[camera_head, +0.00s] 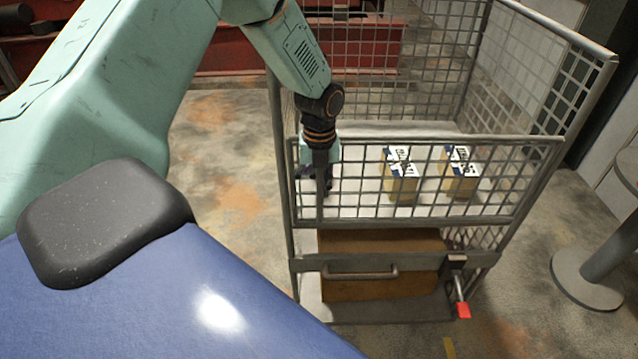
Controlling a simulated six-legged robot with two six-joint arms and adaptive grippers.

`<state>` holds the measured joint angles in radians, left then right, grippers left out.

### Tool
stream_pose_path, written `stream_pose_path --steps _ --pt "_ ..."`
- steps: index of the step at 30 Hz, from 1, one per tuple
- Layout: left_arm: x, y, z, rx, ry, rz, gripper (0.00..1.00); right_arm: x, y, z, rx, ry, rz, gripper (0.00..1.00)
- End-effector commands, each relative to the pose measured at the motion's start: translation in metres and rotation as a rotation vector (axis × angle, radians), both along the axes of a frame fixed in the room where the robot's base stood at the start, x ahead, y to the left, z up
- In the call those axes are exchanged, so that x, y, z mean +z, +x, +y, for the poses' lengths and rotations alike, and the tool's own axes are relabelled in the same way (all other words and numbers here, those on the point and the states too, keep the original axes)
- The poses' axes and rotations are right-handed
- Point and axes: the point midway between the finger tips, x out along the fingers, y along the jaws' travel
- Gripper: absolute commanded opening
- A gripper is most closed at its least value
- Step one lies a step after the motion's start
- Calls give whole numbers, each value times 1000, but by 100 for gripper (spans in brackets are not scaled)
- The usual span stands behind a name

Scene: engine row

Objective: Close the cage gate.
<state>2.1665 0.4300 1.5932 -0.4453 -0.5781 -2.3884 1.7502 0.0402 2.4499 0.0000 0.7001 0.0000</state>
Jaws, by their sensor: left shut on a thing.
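The cage gate (431,222) is a grey wire-mesh panel across the front of the tall mesh cage (283,190). Its top rail runs level at about mid-height of the cage. My left gripper (319,183) reaches down from above at the left end of this rail. It is shut on the gate there, with a dark finger in front of the mesh; the rest of the grip is partly hidden. Below the gate are a bar with a handle (362,274) and a latch with a red tip (463,311). My right gripper is not in view.
Two printed cartons (404,190) (462,187) stand on the cage's white shelf. A brown box (380,289) sits below it. A grey round-based post (588,279) stands right of the cage. Stained floor (225,190) is clear to the left.

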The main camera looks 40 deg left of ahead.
Motion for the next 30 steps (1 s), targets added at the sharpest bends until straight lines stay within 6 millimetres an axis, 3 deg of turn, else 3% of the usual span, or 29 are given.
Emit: stream_pose_path --steps 9,10,17,26,30 --pt "1 1 0 -2 1 -1 0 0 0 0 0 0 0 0" --pt "1 1 0 -2 1 -1 17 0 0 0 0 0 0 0" --pt "1 2 1 -1 1 -2 37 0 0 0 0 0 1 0" --pt "1 3 2 0 0 -3 37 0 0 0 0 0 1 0" --pt "11 3 1 1 -1 -5 37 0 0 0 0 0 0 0"
